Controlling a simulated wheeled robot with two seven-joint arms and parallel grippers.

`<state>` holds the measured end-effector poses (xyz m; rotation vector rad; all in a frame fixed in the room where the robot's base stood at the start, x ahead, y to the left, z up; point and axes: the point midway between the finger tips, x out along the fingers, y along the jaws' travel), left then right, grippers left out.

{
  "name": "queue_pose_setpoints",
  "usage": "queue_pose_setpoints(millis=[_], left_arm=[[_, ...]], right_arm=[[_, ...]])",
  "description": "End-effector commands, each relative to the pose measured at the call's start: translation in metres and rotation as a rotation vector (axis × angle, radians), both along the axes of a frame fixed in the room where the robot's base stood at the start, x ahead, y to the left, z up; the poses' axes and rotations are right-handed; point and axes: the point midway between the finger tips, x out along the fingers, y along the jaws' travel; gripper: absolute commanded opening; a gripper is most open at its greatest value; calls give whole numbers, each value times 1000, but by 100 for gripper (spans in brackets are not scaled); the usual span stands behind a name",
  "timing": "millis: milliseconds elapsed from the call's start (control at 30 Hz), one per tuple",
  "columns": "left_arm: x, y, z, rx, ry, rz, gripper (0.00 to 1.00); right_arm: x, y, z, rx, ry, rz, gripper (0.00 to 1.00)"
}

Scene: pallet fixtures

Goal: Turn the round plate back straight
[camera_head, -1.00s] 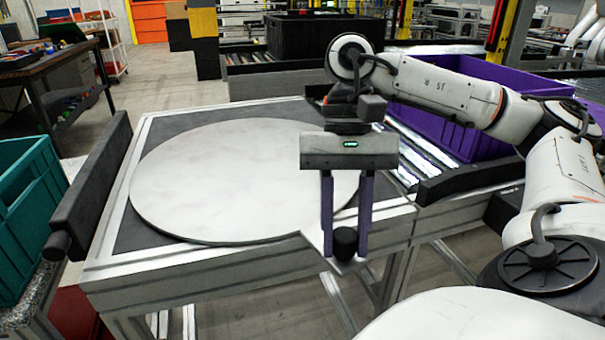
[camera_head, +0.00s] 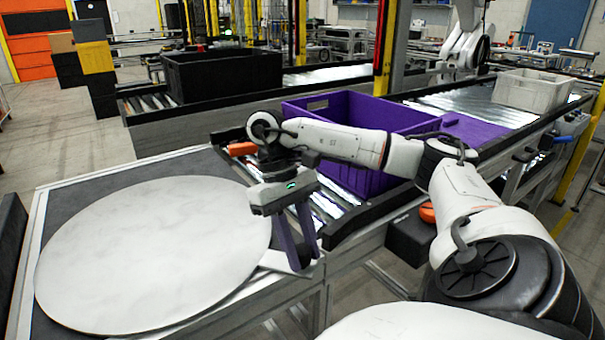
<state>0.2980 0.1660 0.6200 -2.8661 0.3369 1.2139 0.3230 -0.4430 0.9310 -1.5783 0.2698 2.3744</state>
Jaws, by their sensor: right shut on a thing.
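The round plate (camera_head: 150,255) is a large, flat, pale grey-white disc lying on the dark-topped table (camera_head: 120,180) at the left. A small white tab (camera_head: 284,262) sticks out from its right side, by the table's front right corner. My right gripper (camera_head: 297,258) comes down over this tab, its two purple fingers slanting downward. It is shut on the tab's knob, which the fingers mostly hide. My left gripper is not in view.
A purple crate (camera_head: 352,108) stands on the roller conveyor just behind my right arm. An orange object (camera_head: 242,149) sits at the table's back right edge. A black crate (camera_head: 222,73) and a grey crate (camera_head: 530,91) stand farther back.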

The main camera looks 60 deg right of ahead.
Motion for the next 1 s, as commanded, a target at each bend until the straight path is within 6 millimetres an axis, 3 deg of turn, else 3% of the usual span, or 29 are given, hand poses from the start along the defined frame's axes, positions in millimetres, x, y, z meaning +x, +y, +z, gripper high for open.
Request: queue_pose_setpoints(millis=[200,233,333,733,1000], left_arm=[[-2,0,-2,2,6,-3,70],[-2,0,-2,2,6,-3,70],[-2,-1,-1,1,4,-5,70],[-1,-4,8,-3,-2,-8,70],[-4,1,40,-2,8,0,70]], right_arm=[[2,1,0,3,-8,0,0],[2,1,0,3,-8,0,34],[2,1,0,3,-8,0,48],[2,1,6,2,-6,-1,48],[17,-4,49,3,-11,-2,48]])
